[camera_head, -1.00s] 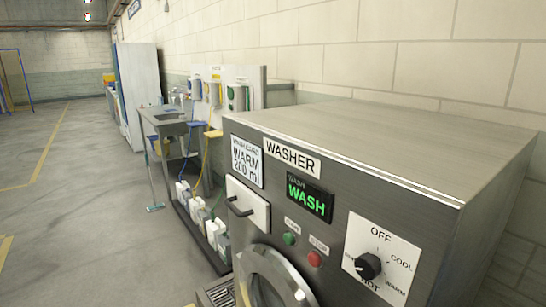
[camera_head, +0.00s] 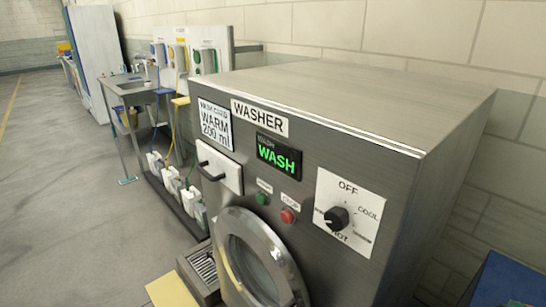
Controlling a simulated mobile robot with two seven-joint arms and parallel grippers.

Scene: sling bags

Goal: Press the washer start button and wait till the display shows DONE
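The washer (camera_head: 360,105) is a large grey metal box with a round glass door (camera_head: 255,262) low on its front. Its display (camera_head: 279,155) shows WASH in green letters. The green start button (camera_head: 262,198) sits below the display, with the red stop button (camera_head: 288,215) to its right. A black dial (camera_head: 336,218) is on a white plate marked OFF, COOL and HOT; part of its lettering is covered or too small to read. A card at upper left reads WARM 200 ml. Neither of my grippers is in view.
A sink (camera_head: 138,87) and wall dispensers (camera_head: 178,58) stand beyond, with several bottles (camera_head: 172,180) low down. Open floor (camera_head: 75,200) lies at left. A blue object (camera_head: 508,283) is at lower right.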

